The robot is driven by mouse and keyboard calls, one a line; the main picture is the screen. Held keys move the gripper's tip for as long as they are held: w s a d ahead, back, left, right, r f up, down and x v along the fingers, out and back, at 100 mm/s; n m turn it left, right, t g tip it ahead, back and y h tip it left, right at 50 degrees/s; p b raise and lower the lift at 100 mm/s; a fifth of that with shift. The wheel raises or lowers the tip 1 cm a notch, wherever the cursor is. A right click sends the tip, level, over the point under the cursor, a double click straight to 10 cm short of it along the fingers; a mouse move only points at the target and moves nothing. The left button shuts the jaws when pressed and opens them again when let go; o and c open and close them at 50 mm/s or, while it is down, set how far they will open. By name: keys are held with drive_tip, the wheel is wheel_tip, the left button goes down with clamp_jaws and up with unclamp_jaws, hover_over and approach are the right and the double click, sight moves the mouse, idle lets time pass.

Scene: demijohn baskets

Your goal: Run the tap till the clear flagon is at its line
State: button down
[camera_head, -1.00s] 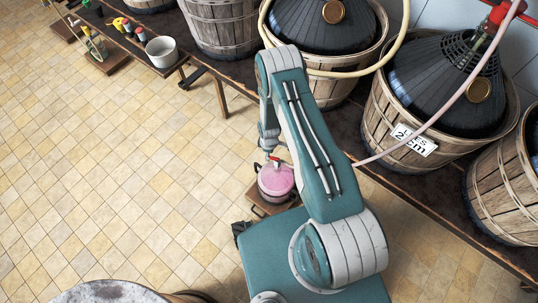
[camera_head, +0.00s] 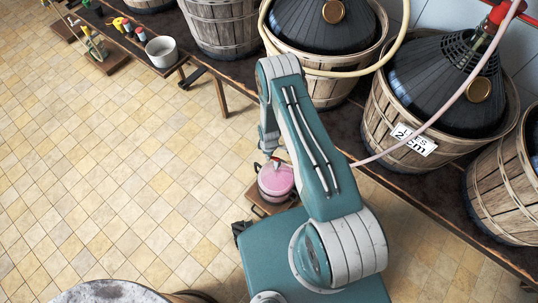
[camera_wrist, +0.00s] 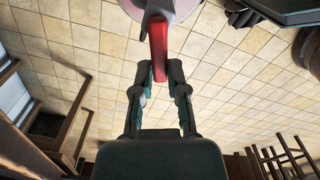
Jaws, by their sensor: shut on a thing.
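The clear flagon (camera_head: 276,183) stands low on a small wooden stand left of my arm in the head view, with pink liquid inside. Its line cannot be made out at this size. The tap's red lever (camera_wrist: 158,45) shows in the wrist view, its body mostly out of sight. My gripper (camera_wrist: 160,72) is shut on the red lever, a finger on each side. A pale round part of the flagon or tap (camera_wrist: 185,9) shows behind the lever, cut by the top edge. In the head view the gripper is small, just above the flagon.
A long wooden bench carries basketed demijohns (camera_head: 440,85) along the right, one labelled in centimetres. A pink hose (camera_head: 455,100) runs from one down behind my arm. A grey pot (camera_head: 161,51) stands at the bench's upper left.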

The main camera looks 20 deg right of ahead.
drive_tip(key=m, duration=0.3)
drive_tip(key=w+d+m, duration=0.1)
drive_tip(key=shift+m, duration=0.3)
drive_tip(key=c, duration=0.6)
unclamp_jaws()
drive_tip(key=shift+c, duration=0.2)
drive_tip(key=shift+r, duration=0.1)
wheel_tip(320, 180, up, 12)
drive_tip(key=shift+f, duration=0.2)
